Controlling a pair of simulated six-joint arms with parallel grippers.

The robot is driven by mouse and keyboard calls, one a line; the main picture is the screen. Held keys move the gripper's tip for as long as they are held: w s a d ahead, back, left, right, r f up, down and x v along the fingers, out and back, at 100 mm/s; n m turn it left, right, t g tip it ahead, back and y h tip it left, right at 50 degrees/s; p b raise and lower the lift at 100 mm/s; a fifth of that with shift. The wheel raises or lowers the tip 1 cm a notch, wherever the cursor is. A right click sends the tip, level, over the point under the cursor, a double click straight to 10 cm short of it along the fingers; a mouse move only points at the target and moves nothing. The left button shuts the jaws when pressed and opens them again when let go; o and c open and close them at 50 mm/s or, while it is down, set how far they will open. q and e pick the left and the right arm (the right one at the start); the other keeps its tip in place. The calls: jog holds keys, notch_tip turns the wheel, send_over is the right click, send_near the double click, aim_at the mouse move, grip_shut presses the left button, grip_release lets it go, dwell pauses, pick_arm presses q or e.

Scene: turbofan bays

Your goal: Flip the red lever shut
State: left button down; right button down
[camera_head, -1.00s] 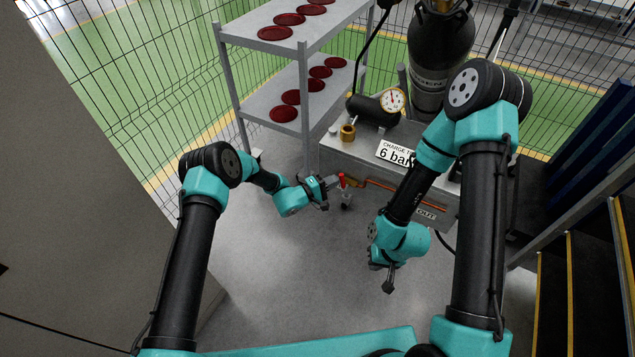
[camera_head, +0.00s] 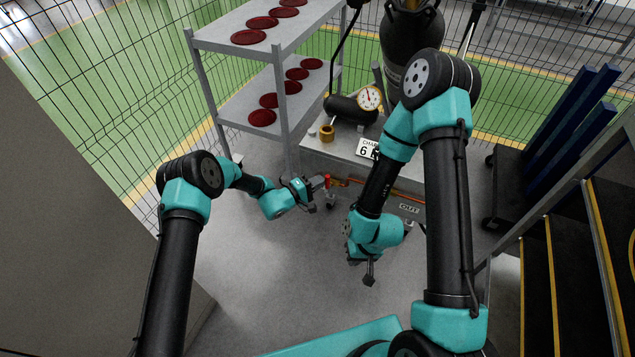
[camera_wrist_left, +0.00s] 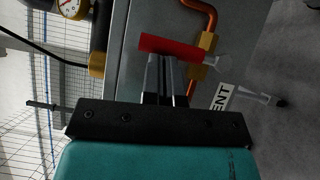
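The red lever (camera_head: 327,181) is at the left end of the copper pipe on the front of the grey box, and it is small in the head view. In the left wrist view the red lever (camera_wrist_left: 168,46) lies across the picture, just beyond my left fingertips, beside a brass fitting. My left gripper (camera_head: 312,191) is at the lever. In the left wrist view its fingers (camera_wrist_left: 164,60) are close together, with their tips at the lever; contact is hard to judge. My right gripper (camera_head: 369,275) hangs low in front of the box, away from the lever; its finger opening is unclear.
The grey box (camera_head: 318,150) carries a pressure gauge (camera_head: 369,98) and a brass fitting (camera_head: 327,133). A shelf rack (camera_head: 215,38) with dark red discs stands at left behind. A dark cylinder (camera_head: 400,50) stands behind the box. The floor (camera_head: 270,270) in front is clear.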

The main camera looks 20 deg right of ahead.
pick_arm(q)
jog(key=w+a+v, duration=0.1)
jog(key=w+v, duration=0.1)
jog(key=v, duration=1.1)
jog(key=shift+w+r, duration=0.4)
jog(key=shift+d, duration=0.15)
